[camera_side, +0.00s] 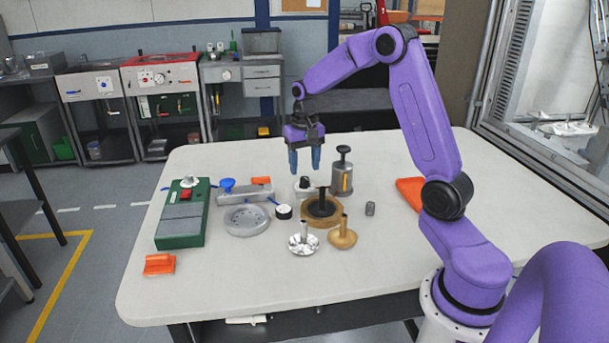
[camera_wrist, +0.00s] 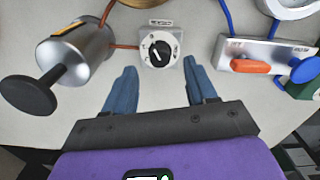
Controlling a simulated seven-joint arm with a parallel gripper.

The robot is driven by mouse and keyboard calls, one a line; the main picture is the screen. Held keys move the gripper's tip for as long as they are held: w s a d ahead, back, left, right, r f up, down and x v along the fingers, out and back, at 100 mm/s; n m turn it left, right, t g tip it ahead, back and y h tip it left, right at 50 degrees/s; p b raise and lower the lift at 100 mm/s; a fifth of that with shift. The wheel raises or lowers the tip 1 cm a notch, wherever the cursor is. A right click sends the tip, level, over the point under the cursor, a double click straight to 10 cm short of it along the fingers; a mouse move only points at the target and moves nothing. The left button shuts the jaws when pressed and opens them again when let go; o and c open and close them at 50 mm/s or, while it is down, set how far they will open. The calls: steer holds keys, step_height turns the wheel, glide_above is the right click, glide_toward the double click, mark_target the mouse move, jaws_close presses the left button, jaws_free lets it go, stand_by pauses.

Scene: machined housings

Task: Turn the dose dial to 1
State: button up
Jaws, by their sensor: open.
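The dose dial (camera_wrist: 160,49) is a black knob with a white pointer line on a small pale box with a dark-marked face. It lies ahead of my fingers in the wrist view; its numbers are too small to read. In the side view the dial (camera_side: 304,183) sits on the table just below my fingertips. My gripper (camera_side: 305,169) is open and empty above it, blue fingers pointing down. In the wrist view the gripper (camera_wrist: 157,70) has its fingers spread to either side of the dial's near edge, apart from it.
A metal canister with a black plunger (camera_side: 342,173) stands close right of the dial. A grey block with a blue knob and orange switch (camera_side: 245,192) lies left. A brown ring (camera_side: 321,213) with a black post is in front.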

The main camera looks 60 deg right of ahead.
mark_target(304, 177)
steer(key=shift+f, duration=1.9)
steer(key=shift+c, duration=0.4)
jaws_close()
steer(key=c, duration=1)
jaws_free()
steer(key=c, duration=1)
jaws_free()
steer(key=c, duration=1)
jaws_free()
steer(key=n, duration=0.4)
steer(key=c, duration=1)
jaws_free()
steer(key=shift+n, duration=2.4)
steer(key=c, duration=1)
jaws_free()
steer(key=c, duration=1)
jaws_free()
